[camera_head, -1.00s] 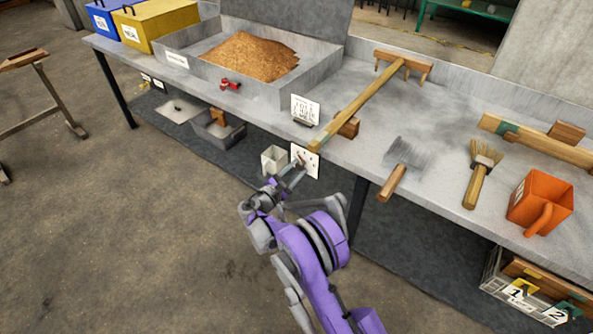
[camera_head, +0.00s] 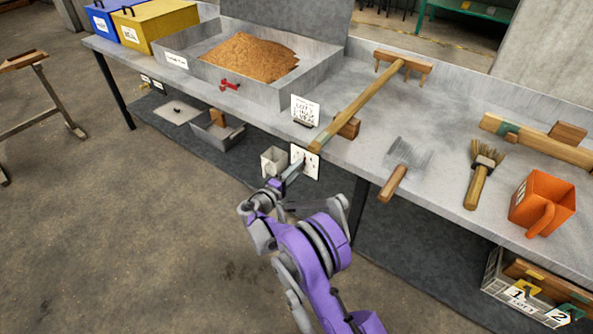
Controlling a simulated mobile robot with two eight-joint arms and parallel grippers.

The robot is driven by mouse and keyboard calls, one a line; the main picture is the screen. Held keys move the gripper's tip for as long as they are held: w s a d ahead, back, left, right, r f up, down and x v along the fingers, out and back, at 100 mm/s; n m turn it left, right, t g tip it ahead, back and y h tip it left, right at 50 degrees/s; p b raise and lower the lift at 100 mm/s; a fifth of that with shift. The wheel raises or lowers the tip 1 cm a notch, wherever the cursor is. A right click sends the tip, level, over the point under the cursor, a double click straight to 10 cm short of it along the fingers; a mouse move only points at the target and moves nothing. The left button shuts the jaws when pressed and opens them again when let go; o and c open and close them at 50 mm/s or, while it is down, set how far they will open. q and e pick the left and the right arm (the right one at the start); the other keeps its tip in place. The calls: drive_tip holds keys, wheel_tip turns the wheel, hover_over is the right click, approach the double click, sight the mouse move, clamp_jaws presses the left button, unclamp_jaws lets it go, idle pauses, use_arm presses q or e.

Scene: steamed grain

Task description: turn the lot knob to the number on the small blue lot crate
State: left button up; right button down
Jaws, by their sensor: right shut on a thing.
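A white dial plate (camera_head: 311,166) is fixed to the front of the bench below its edge. My right gripper (camera_head: 299,165) is at the plate, shut on the lot knob, which is mostly hidden by the fingers. The marks on the plate are too small to read. A blue box (camera_head: 104,20) with a white label stands at the far left end of the bench. Its label cannot be read, and I cannot tell whether it is the lot crate. My left gripper is not in view.
A tray of grain (camera_head: 183,61), a wooden rake (camera_head: 365,98), a scraper (camera_head: 403,165), a brush (camera_head: 479,180) and an orange jug (camera_head: 541,203) are on the bench. A written card (camera_head: 305,110) stands above the plate. A grey crate (camera_head: 497,275) with number tags sits below right.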

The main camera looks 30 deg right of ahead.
drive_tip(key=m, duration=0.5)
drive_tip(key=shift+m, duration=0.4)
idle(0.3)
drive_tip(key=shift+c, duration=2.3)
unclamp_jaws()
drive_tip(key=shift+a, duration=0.1)
drive_tip(key=p+v, duration=0.1)
drive_tip(key=v, duration=0.9)
drive_tip(key=shift+s+a+p, duration=0.2)
drive_tip(key=shift+a+p, duration=0.1)
